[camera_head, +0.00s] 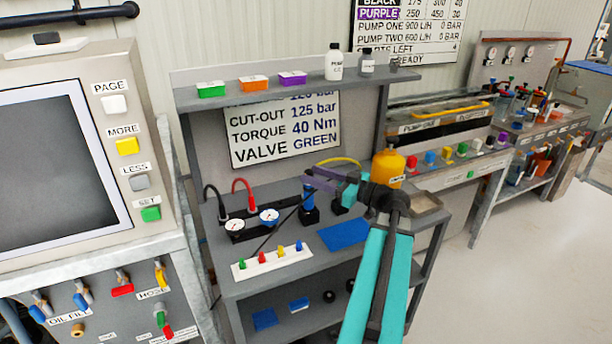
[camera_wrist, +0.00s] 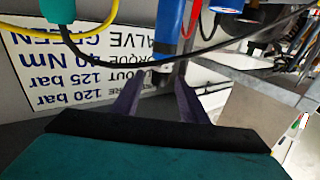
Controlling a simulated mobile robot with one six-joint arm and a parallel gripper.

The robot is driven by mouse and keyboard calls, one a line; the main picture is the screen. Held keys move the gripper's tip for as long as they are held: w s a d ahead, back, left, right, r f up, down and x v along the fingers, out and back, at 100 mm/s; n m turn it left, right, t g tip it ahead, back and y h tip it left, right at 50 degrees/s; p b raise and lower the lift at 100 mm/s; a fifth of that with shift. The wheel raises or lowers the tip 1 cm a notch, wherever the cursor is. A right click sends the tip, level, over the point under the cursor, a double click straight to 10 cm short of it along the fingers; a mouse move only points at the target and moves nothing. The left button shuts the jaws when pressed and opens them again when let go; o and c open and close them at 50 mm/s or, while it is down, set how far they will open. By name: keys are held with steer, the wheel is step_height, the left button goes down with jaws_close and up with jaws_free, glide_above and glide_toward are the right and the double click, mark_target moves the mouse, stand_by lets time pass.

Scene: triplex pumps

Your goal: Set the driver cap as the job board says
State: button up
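The job board (camera_head: 284,130) hangs behind the bench and reads cut-out 125 bar, torque 40 Nm, valve green; its top line is partly hidden by the shelf. It shows upside down in the wrist view (camera_wrist: 80,65). A blue driver (camera_head: 308,200) stands upright in a black base on the bench. In the wrist view the blue driver (camera_wrist: 170,28) hangs inverted, with a grey end (camera_wrist: 160,72). My gripper (camera_head: 318,180) is at the driver's top. Its purple fingers (camera_wrist: 158,85) are apart, on either side of the grey end; I cannot tell whether they touch it.
A teal-topped tool (camera_head: 350,190) with a yellow cable stands right of the driver. An orange bottle (camera_head: 388,165), a blue mat (camera_head: 345,234), two gauges (camera_head: 252,222) and a strip of coloured pegs (camera_head: 270,260) are on the bench. A shelf (camera_head: 290,88) overhangs it.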

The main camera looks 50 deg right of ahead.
steer(key=s+d+b, duration=0.1)
steer(key=s, duration=0.6)
steer(key=shift+d, duration=0.2)
steer(key=shift+s, duration=0.1)
stand_by(0.3)
